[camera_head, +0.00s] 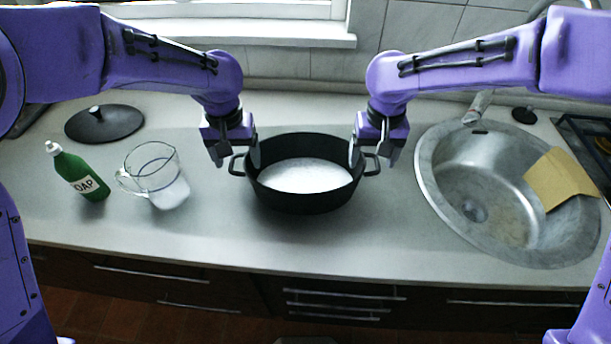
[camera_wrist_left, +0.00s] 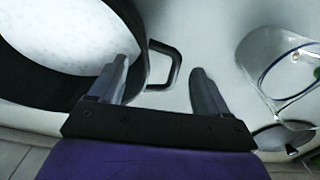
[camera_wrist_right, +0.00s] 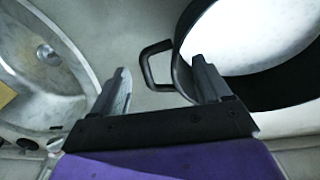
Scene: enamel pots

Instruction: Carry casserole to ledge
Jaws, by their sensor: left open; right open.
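The casserole (camera_head: 305,203) is a wide black pot with a white filling, standing upright on the counter in the middle of the head view. It has a loop handle on each side. My left gripper (camera_head: 236,155) is open at the left handle; in the left wrist view that handle (camera_wrist_left: 176,70) shows between the two fingers. My right gripper (camera_head: 372,155) is open at the right handle; in the right wrist view that handle (camera_wrist_right: 147,65) shows between the fingers. I cannot tell whether any finger touches the pot. The white window ledge (camera_head: 270,36) runs behind the counter.
A green soap bottle (camera_head: 76,171) and a glass jug (camera_head: 153,172) stand left of the pot. A black lid (camera_head: 104,122) lies behind them. A steel sink (camera_head: 475,207) with a tan cloth or sponge (camera_head: 560,179) is at the right. The counter before the pot is clear.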

